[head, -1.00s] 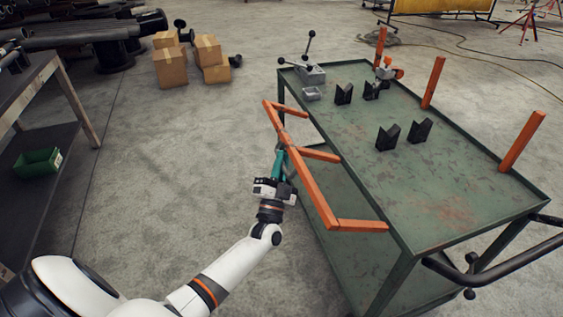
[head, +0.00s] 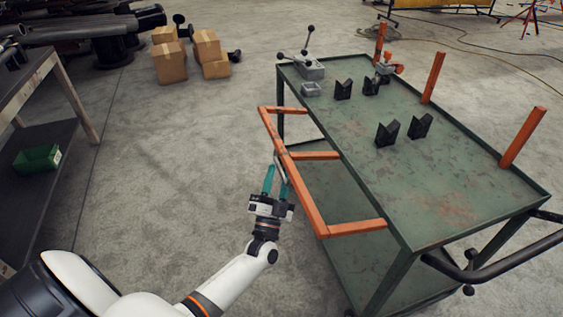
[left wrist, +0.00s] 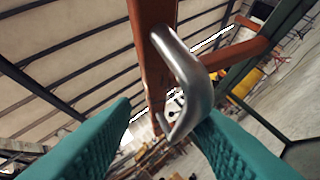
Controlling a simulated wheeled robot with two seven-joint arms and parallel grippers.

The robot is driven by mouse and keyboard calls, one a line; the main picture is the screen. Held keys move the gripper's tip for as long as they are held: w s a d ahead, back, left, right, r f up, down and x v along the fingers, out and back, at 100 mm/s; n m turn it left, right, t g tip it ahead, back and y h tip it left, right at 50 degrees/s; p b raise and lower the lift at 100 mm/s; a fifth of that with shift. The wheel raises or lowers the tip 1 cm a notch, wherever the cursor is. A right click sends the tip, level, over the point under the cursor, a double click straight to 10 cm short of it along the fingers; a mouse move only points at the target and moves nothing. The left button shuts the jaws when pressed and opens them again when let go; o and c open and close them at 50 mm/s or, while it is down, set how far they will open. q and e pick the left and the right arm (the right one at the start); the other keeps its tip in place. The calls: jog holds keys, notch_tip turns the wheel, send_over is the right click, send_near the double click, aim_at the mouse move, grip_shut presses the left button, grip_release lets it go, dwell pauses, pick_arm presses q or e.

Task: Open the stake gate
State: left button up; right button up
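The stake gate (head: 303,192) is an orange frame on the left long side of the green cart (head: 450,190). Its long rail stands out from the cart's edge on several short bars, roughly level with the top. A grey curved handle (head: 281,170) is on the rail's outer side; it shows large in the left wrist view (left wrist: 190,72). My left gripper (head: 276,168), with teal fingers, is open at the handle. In the wrist view, the handle lies mostly beyond the spread fingertips, close to the right finger; contact cannot be told. My right gripper is out of view.
Upright orange stakes (head: 433,78) line the cart's far side. Black V-blocks (head: 387,133) and a grey vise (head: 308,68) stand on top. A dark bench (head: 40,75) with a green bin (head: 37,158) is at left. Floor between bench and cart is clear.

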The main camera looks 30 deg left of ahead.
pick_arm(q)
jog(key=v, duration=0.7)
jog(key=shift+s+a+r, duration=0.15)
jog(key=shift+r, duration=0.05)
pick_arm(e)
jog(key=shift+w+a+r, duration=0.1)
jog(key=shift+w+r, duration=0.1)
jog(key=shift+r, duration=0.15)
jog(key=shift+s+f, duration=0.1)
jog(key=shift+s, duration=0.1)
